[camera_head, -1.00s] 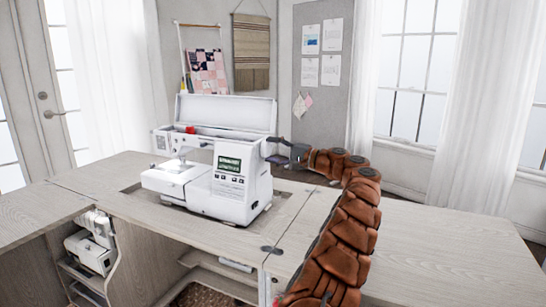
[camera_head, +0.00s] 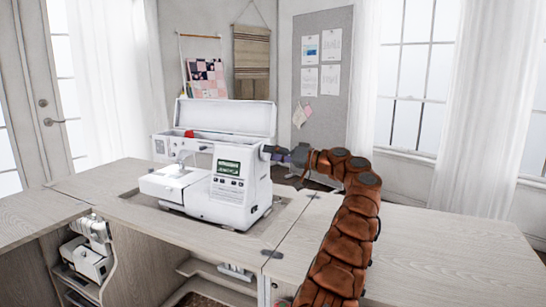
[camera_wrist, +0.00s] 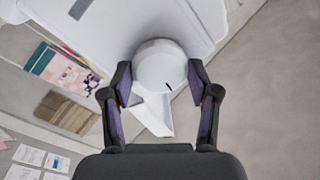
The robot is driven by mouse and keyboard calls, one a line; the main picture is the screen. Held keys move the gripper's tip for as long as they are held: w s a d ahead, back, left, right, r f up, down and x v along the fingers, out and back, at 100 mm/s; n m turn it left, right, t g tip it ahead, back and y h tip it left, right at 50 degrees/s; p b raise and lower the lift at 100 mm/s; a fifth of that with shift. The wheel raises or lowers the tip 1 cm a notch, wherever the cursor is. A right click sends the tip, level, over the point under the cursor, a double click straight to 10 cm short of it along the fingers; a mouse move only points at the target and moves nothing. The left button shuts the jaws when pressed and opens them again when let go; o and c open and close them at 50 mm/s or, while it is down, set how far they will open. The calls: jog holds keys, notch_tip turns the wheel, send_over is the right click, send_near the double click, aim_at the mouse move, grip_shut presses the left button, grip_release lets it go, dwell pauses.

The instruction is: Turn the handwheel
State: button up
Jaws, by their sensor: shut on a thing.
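The white sewing machine (camera_head: 215,175) stands on the cabinet top with its lid raised. Its handwheel (camera_wrist: 160,67) is a white round knob with a short dark mark, on the machine's right side. In the wrist view my gripper (camera_wrist: 160,86) has one finger on each side of the handwheel, shut on it. In the head view my gripper (camera_head: 277,153) reaches the machine's right side from the right, and the handwheel is hard to make out there. The finger contact is partly hidden by the wheel's rim.
The cabinet top (camera_head: 420,240) is clear to the right of the machine. A second white machine (camera_head: 88,255) sits on a shelf at the lower left. A pinboard (camera_head: 322,100) and wall hangings are behind. My arm crosses above the right part of the top.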

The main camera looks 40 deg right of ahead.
jog(key=shift+f+n, duration=0.1)
jog(key=shift+n, duration=0.9)
jog(key=o, duration=1.2)
jog(key=v, duration=1.2)
jog(key=shift+r, duration=0.25)
jog(key=shift+a, duration=0.1)
